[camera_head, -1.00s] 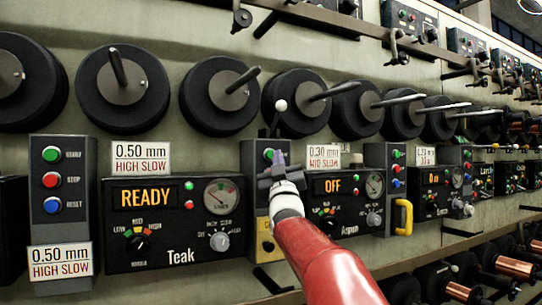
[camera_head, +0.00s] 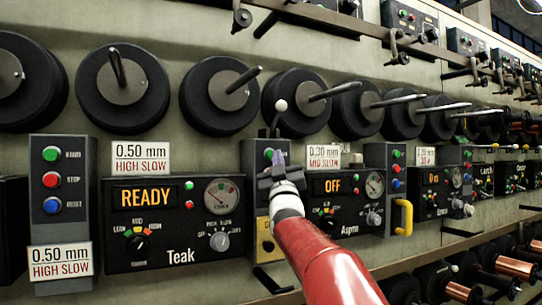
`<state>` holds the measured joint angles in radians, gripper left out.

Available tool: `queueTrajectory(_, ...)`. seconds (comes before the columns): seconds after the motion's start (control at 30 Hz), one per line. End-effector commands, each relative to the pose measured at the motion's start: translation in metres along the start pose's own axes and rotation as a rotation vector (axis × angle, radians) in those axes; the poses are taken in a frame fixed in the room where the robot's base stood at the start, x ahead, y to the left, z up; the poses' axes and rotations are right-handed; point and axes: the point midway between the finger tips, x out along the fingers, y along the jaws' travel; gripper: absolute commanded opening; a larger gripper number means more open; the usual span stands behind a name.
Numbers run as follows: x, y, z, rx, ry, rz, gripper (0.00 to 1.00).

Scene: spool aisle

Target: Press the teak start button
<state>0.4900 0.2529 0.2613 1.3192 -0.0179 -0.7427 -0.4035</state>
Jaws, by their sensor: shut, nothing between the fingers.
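The Teak panel (camera_head: 172,225) is a black box with an orange READY display (camera_head: 144,197), a gauge and knobs. Left of it a grey button box (camera_head: 63,222) carries a green start button (camera_head: 50,154), a red stop button and a blue reset button. Another grey box (camera_head: 255,160) stands right of the Teak panel, with a green button (camera_head: 268,153) at its top. My gripper (camera_head: 281,158) is shut and empty, in front of that right box, close to its green button. It hides the box's lower buttons. I cannot tell whether it touches the box.
A white-tipped lever (camera_head: 280,106) stands above my gripper. Black spools (camera_head: 219,90) on protruding rods line the wall above. A yellow handle (camera_head: 403,217) sticks out farther right.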

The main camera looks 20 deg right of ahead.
Motion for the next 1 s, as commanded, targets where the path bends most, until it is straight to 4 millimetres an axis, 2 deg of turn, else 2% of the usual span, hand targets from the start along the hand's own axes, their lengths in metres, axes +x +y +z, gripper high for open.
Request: queueTrajectory(1.0,0.0066,-0.0046,0.0045,0.000,0.000,0.000,0.00)
